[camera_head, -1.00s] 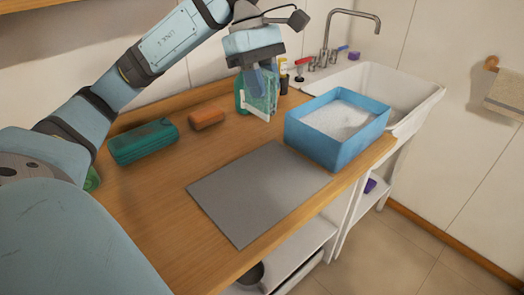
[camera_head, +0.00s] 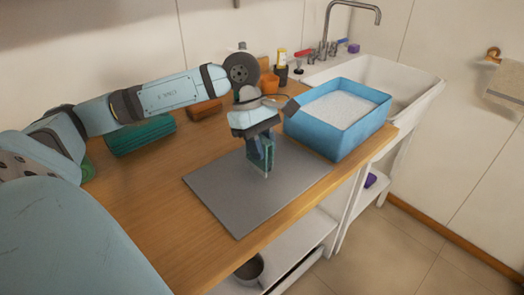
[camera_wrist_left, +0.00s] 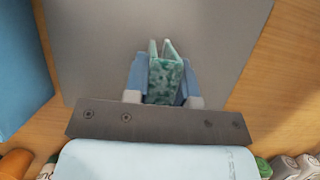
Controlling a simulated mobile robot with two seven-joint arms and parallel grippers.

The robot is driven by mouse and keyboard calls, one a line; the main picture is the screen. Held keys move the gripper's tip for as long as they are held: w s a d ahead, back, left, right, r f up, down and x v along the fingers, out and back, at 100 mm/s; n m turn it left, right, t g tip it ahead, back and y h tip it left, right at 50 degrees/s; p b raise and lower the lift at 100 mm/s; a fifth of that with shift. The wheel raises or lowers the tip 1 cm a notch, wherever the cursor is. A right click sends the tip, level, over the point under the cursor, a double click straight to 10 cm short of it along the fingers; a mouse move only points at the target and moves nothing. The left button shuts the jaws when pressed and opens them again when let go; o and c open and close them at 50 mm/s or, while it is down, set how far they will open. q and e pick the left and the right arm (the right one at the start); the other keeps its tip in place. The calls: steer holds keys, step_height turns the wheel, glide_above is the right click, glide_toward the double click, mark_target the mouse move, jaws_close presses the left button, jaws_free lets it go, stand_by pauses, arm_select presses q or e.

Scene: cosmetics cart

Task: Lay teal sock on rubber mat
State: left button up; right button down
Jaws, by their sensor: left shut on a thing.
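The teal sock (camera_head: 269,158) hangs in my left gripper (camera_head: 260,154), over the grey rubber mat (camera_head: 222,195). In the left wrist view the mottled teal sock (camera_wrist_left: 166,76) is folded and pinched between the two blue fingers of the gripper (camera_wrist_left: 162,84), with the grey mat (camera_wrist_left: 95,40) behind it. The sock is upright; its lower end is close to the mat, and I cannot tell whether it touches. The gripper hides part of the sock. My right gripper does not show.
A blue tub (camera_head: 318,136) with white contents stands right of the mat, near the sink (camera_head: 412,82). A dark green roll (camera_head: 142,137) and a brown block (camera_head: 205,110) lie at the back left. An orange cup (camera_head: 270,84) stands behind my gripper. The mat's front half is bare.

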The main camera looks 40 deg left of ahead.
arm_select(q)
steer(key=shift+f, duration=0.65)
steer(key=shift+f, duration=0.2)
steer(key=o, duration=0.8)
steer(key=shift+o, duration=0.2)
steer(key=shift+a+r, duration=0.1)
steer(key=shift+r, duration=0.4)
steer(key=p+v, duration=0.1)
steer(key=v, duration=1)
steer(key=shift+r, duration=0.15)
